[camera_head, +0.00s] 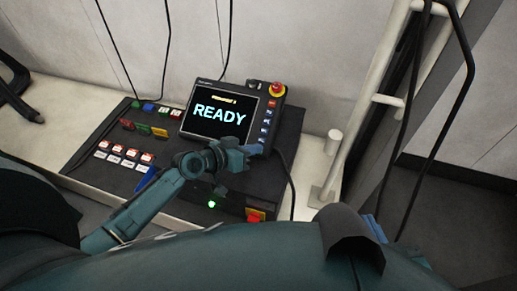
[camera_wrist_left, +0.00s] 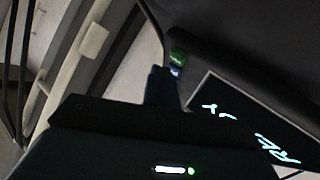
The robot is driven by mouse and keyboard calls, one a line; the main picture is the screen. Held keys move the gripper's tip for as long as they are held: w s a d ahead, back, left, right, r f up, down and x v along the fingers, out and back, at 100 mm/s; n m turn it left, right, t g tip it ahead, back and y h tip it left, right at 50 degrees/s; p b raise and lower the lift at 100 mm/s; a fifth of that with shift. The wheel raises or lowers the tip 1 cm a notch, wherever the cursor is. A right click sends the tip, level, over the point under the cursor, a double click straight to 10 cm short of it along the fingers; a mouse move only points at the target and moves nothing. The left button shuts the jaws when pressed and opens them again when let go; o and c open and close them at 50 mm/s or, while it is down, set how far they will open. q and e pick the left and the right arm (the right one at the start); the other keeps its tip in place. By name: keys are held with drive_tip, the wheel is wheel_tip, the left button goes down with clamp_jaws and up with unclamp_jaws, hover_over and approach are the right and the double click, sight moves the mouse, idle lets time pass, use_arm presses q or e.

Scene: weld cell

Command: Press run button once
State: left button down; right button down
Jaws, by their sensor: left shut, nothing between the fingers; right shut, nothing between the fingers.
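The pendant (camera_head: 207,132) stands on the dark console, its screen reading READY. A column of small buttons runs down its right side. In the left wrist view a green button (camera_wrist_left: 177,57), likely the run button, sits beside a blue one (camera_wrist_left: 176,71); its label is too small to read. My left gripper (camera_head: 253,150) is shut and empty at the pendant's lower right corner, covering the lower end of the button column. Its fingers (camera_wrist_left: 161,86) appear close to the green button; contact cannot be told. My right gripper (camera_head: 373,228) is shut, mostly hidden behind my arm.
A red emergency stop (camera_head: 277,89) tops the pendant's right side. The console (camera_head: 90,157) carries rows of coloured buttons and switches, with a green lamp (camera_head: 211,204) and a red-yellow switch (camera_head: 255,215) in front. A pale post frame (camera_head: 362,115) and hanging cables stand to the right.

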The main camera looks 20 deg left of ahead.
use_arm(q)
drive_tip(key=shift+f, duration=0.1)
drive_tip(key=shift+w+f+b, duration=0.2)
drive_tip(key=shift+f+b, duration=0.1)
drive_tip(key=shift+b, duration=0.25)
drive_tip(key=shift+w+f+b, duration=0.2)
drive_tip(key=shift+f+b, duration=0.2)
drive_tip(key=shift+b, duration=0.1)
idle(0.7)
drive_tip(key=shift+r, duration=0.1)
drive_tip(key=shift+s+r+p, duration=0.45)
drive_tip(key=shift+r+p, duration=0.25)
drive_tip(key=shift+p, duration=0.15)
drive_tip(key=r+p, duration=0.1)
drive_tip(key=s+r+p, duration=0.1)
drive_tip(key=r+p, duration=0.1)
drive_tip(key=s+r+p, duration=0.1)
drive_tip(key=shift+s+r+p, duration=0.15)
drive_tip(key=shift+r+p, duration=0.1)
drive_tip(key=shift+p, duration=0.15)
idle(0.6)
